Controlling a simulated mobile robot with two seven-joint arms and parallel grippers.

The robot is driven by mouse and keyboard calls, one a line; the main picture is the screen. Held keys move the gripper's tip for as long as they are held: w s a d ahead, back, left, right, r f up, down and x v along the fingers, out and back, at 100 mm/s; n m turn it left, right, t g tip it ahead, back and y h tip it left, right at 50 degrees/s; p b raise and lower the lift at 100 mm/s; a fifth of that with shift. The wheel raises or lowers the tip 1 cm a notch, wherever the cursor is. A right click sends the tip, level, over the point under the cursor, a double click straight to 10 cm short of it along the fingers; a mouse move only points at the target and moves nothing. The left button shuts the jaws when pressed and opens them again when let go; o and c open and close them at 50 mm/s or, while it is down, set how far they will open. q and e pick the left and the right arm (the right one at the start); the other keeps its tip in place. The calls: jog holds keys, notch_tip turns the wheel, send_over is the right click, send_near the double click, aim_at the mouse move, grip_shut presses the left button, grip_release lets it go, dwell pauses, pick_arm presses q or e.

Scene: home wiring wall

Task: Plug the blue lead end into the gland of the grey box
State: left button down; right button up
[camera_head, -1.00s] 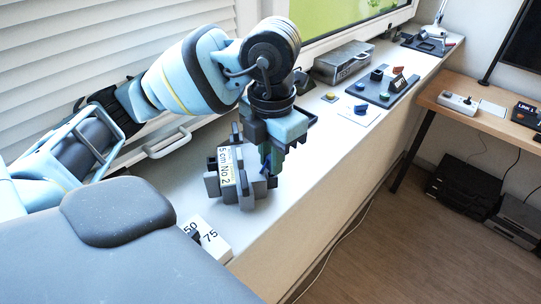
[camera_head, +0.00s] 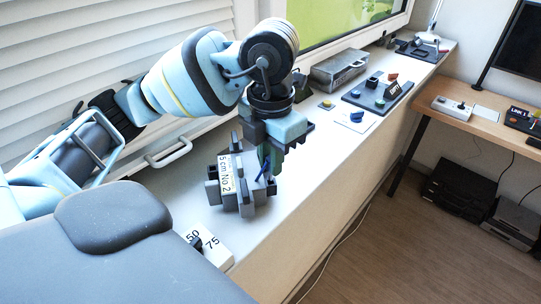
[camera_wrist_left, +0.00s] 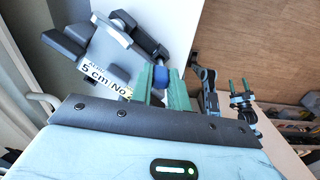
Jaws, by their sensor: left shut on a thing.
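My left gripper (camera_head: 264,160) points down at the right side of the grey box (camera_head: 244,208), which carries a "5 cm No 2" label. In the left wrist view its green fingers (camera_wrist_left: 161,86) are shut on the blue lead end (camera_wrist_left: 160,76). The blue lead (camera_head: 262,170) also shows at the fingers in the head view. The grey box (camera_wrist_left: 112,50) is beside the fingers in the wrist view. I cannot make out the gland or whether the lead end touches it. My right gripper (camera_wrist_left: 238,86) shows small in the wrist view, its fingers apart.
The box stands on a white sill. A white block marked 50 and 75 (camera_head: 212,246) lies in front of it. Farther along are a metal case (camera_head: 338,70), a dark board (camera_head: 378,94) and a blue piece on a white card (camera_head: 357,117).

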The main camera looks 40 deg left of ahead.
pick_arm(q)
jog(key=shift+p, duration=0.35)
dwell(1.4)
jog(key=shift+f+b, duration=0.5)
jog(key=shift+f, duration=0.75)
jog(key=c, duration=1.3)
grip_release()
jog(key=shift+o, duration=0.2)
jog(key=shift+r, duration=0.1)
notch_tip(320, 180, up, 6)
jog(key=shift+r+p, duration=0.2)
jog(key=shift+p, duration=0.4)
jog(key=shift+r, duration=0.55)
